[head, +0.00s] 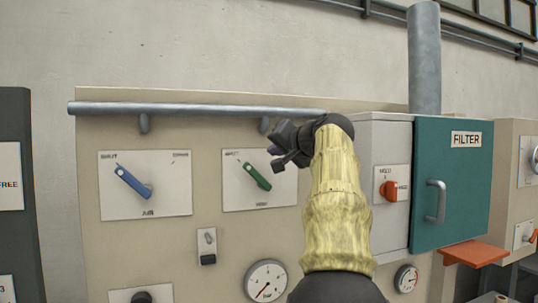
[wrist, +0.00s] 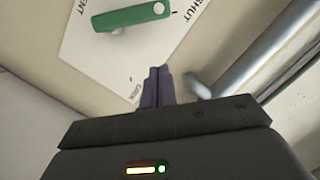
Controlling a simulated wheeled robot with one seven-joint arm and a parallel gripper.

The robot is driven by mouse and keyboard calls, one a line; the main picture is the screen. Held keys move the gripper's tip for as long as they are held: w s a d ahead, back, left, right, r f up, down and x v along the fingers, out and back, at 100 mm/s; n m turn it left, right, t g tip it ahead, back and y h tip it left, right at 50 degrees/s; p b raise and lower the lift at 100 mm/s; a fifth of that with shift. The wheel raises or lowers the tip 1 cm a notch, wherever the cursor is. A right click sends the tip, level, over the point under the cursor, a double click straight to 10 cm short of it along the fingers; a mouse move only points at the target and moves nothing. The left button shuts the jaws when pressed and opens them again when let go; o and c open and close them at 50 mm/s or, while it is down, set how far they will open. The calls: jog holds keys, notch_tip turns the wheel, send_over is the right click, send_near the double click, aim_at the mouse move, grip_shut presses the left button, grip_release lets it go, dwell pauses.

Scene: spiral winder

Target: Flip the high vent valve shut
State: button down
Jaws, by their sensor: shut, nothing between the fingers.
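The vent valve is a green lever (head: 257,176) on a white plate (head: 231,199) on the beige panel. Its free end points up and left toward the SHUT mark in the head view. In the wrist view the green lever (wrist: 130,17) lies at the top, its pale-capped end toward the word SHUT. My gripper (head: 277,157) is shut and empty, at the plate's upper right corner and hiding part of it. In the wrist view my closed fingertips (wrist: 157,70) are apart from the lever, near the OPEN mark.
A grey pipe (head: 190,109) runs above the plates and also shows beside my fingers in the wrist view (wrist: 250,60). A blue AIR lever (head: 132,182) is to the left. The grey box with an orange switch (head: 390,190) and teal FILTER door (head: 453,190) stand to the right.

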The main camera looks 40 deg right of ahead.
jog(key=b+v, duration=0.2)
jog(key=v, duration=0.5)
jog(key=shift+s+a, duration=0.25)
jog(key=shift+s, duration=0.15)
jog(key=w+a+f+g+y+b, duration=0.1)
jog(key=w+a+f+g, duration=0.2)
jog(key=f, duration=0.8)
jog(key=w+a+f+n+g, duration=0.1)
jog(key=w+a+f+g, duration=0.2)
jog(key=f, duration=0.8)
jog(key=w+a+f+g+y+b, duration=0.1)
jog(key=w+a+f, duration=0.3)
jog(key=f, duration=0.7)
jog(key=s+a+f+n+g, duration=0.2)
jog(key=s+a+f, duration=0.1)
jog(key=a+f, duration=0.4)
jog(key=s+a+f+n+g, duration=0.1)
jog(key=s+a+f+n, duration=0.2)
jog(key=f, duration=0.6)
jog(key=s+a+f+n+g+b, duration=0.1)
jog(key=s+a+f+n+g, duration=0.2)
jog(key=s+a+f, duration=0.7)
jog(key=s+f+n, duration=0.1)
jog(key=s+f, duration=0.3)
jog(key=shift+a, duration=0.4)
